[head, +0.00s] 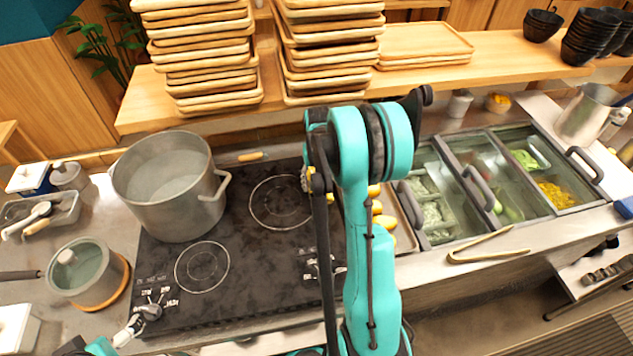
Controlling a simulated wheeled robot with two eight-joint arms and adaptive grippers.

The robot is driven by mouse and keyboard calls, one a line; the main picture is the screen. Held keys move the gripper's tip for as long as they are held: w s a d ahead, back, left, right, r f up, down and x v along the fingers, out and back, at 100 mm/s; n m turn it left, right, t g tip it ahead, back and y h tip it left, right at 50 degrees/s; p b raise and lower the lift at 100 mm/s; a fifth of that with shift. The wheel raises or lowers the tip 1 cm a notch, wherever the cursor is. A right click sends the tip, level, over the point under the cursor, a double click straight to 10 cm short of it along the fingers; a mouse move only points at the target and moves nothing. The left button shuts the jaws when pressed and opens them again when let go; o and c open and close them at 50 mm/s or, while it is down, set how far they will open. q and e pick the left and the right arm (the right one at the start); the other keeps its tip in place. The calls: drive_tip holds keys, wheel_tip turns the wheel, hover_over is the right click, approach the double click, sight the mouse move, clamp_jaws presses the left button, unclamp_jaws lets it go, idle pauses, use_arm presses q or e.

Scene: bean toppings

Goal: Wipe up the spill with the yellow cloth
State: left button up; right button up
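I cannot make out the yellow cloth. Yellow rounded pieces (384,221) lie on a tray, partly behind my raised teal arm, but they do not look like cloth. No clear spill shows; the black cooktop (235,255) has faint cloudy marks, and my arm hides part of its right side.
A large steel pot (170,190) stands on the cooktop's back left. A lidded glass pot (90,275) is left of it. Tongs (487,246) lie before the topping bins (500,180). Wooden tray stacks (205,55) stand on the shelf (140,105) behind.

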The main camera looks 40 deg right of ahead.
drive_tip(key=shift+a, duration=0.15)
drive_tip(key=shift+w+a, duration=0.5)
drive_tip(key=shift+a, duration=0.35)
drive_tip(key=shift+w+a, duration=0.45)
drive_tip(key=shift+a, duration=0.35)
drive_tip(key=shift+s+d+b, duration=0.25)
drive_tip(key=shift+s+d, duration=0.25)
drive_tip(key=shift+d, duration=0.4)
drive_tip(key=shift+s+d+b, duration=0.2)
drive_tip(key=shift+s+d, duration=0.3)
drive_tip(key=shift+d, duration=0.4)
drive_tip(key=shift+a, duration=0.1)
drive_tip(key=shift+w+a, duration=0.5)
drive_tip(key=shift+a, duration=0.35)
drive_tip(key=shift+w+a, duration=0.5)
drive_tip(key=shift+a, duration=0.35)
drive_tip(key=shift+d, duration=0.1)
